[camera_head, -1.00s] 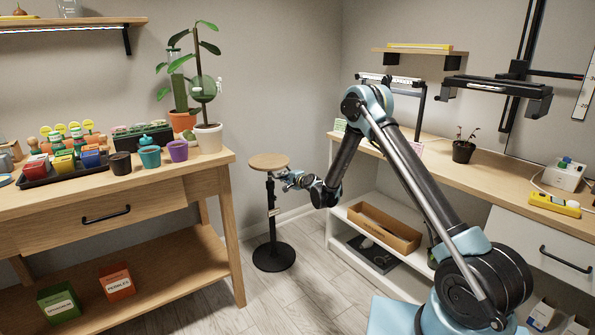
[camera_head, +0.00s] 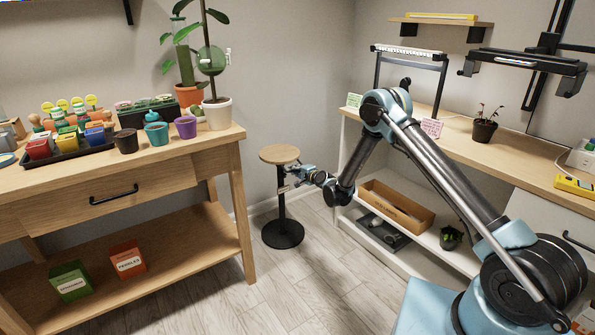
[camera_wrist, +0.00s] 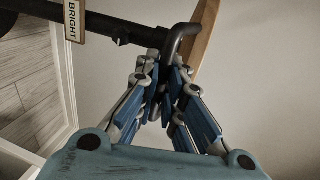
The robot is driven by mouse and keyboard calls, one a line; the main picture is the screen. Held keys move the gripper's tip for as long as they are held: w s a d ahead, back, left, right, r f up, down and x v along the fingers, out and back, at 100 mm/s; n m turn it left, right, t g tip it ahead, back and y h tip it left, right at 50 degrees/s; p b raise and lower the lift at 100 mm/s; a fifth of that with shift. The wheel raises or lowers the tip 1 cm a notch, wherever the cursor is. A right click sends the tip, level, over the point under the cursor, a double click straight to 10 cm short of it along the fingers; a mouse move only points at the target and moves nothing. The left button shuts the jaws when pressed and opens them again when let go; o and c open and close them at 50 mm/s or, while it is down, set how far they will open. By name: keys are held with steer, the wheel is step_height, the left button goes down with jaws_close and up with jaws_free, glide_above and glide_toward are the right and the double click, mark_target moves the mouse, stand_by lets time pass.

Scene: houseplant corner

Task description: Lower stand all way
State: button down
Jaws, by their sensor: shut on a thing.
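The plant stand has a round wooden top (camera_head: 279,154), a black post (camera_head: 281,205) and a round black base (camera_head: 283,234). It stands upright on the floor, its top a little below the wooden table's top. My gripper (camera_head: 297,173) is just under the top, at the right of the post. In the wrist view its fingers (camera_wrist: 160,85) are shut on a bent black handle (camera_wrist: 181,36) that joins the black post (camera_wrist: 105,26). The wooden top's edge (camera_wrist: 207,35) shows behind. A tag reading BRIGHT (camera_wrist: 74,21) hangs by the post. The fingertips partly hide the grip.
The wooden table (camera_head: 175,178) at left carries pots and a tray, with a tall plant in a white pot (camera_head: 217,113) near its right corner. A white shelf unit (camera_head: 385,237) with a wooden box (camera_head: 397,206) is at right. The floor before the stand is clear.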

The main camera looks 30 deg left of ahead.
steer(key=c, duration=2)
jaws_free()
steer(key=shift+d, duration=0.1)
steer(key=v, duration=1.2)
steer(key=shift+w+f, duration=0.1)
